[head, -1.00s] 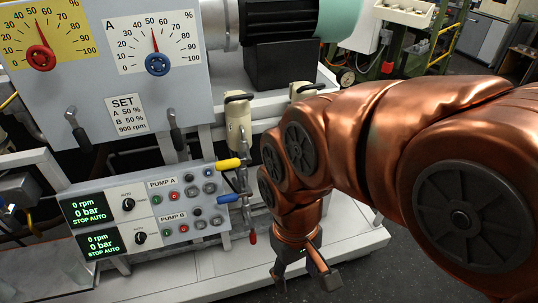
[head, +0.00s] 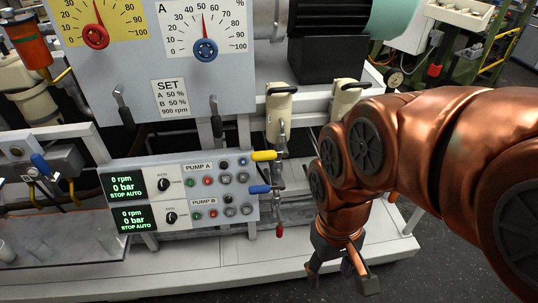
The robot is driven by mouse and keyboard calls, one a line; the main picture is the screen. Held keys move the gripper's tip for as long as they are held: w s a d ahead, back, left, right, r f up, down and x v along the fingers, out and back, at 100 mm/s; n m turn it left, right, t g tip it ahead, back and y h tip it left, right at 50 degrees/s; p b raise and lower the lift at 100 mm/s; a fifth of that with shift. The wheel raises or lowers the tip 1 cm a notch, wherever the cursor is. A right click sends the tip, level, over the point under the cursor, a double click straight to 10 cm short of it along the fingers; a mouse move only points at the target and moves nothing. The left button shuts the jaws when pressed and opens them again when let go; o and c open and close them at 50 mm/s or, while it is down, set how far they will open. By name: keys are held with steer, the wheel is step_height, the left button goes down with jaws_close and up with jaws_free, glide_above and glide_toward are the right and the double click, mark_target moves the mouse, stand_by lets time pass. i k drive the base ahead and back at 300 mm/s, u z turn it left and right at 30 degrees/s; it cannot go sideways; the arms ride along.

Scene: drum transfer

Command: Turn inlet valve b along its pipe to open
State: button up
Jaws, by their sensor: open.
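Several small lever valves stand right of the pump panel: a yellow handle (head: 263,156) on top, a blue handle (head: 259,189) below it, and a red handle (head: 279,231) hanging lowest. The yellow and blue handles lie sideways, across the upright pipe (head: 281,140); the red one points down. Another blue handle (head: 42,163) shows at the far left.
The pump panel (head: 183,192) reads 0 rpm and 0 bar for both pumps. Two black-handled levers (head: 124,113) (head: 215,110) stand above it. Cream fittings (head: 281,105) sit behind the valves. The white base ledge (head: 230,262) is clear in front.

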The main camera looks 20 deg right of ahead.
mark_target(261, 189)
steer(key=k, duration=0.5)
steer(key=u, duration=1.85)
steer(key=i, duration=1.15)
steer(key=z, duration=1.95)
